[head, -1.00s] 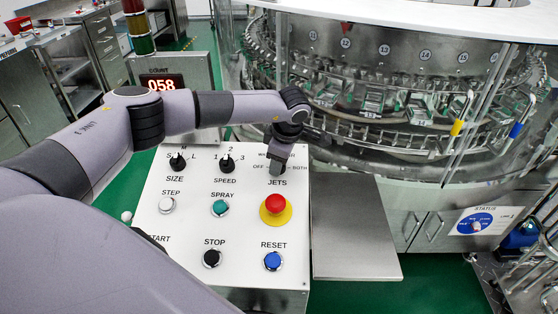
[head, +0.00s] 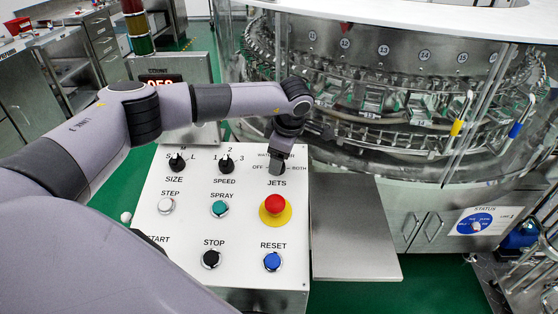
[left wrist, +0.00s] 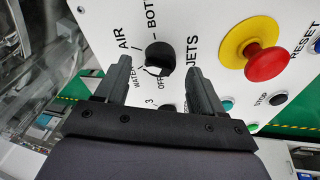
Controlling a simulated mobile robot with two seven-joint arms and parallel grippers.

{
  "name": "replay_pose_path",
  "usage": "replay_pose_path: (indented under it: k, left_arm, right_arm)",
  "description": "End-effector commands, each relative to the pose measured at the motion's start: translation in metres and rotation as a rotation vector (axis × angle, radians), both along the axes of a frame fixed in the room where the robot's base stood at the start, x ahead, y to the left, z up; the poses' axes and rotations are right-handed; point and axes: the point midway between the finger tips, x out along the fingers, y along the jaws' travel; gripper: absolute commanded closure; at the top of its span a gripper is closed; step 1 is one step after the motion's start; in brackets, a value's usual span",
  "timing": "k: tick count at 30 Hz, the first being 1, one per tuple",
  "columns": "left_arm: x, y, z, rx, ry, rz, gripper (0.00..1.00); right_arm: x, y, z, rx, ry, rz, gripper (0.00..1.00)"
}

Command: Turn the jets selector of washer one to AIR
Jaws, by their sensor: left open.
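The jets selector (left wrist: 160,57) is a black round knob on the white panel, with WATER, AIR, BOTH and OFF printed around it in the left wrist view. Which label its pointer faces is not clear. My left gripper (left wrist: 159,66) is open, with one finger on each side of the knob and visible gaps between. In the head view my left gripper (head: 276,163) points down over the JETS label area and hides most of the selector (head: 282,168) and the AIR label. My right gripper is not in view.
The red emergency button (head: 275,205) on its yellow ring sits just below the selector. Size (head: 177,163) and speed (head: 227,165) knobs are to its left. A bare metal shelf (head: 350,225) lies right of the panel; the glass-fronted washer (head: 390,90) stands behind.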

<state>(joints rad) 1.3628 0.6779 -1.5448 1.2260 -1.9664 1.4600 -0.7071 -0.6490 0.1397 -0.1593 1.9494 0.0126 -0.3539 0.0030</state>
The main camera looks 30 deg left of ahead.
Motion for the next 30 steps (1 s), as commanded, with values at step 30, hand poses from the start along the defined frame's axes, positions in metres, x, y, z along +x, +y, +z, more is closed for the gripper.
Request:
replay_pose_path:
  k: [30]
  left_arm:
    - [-0.006,-0.012,0.047,0.000,0.001,0.000,0.32]
  right_arm:
    - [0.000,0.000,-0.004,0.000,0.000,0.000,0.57]
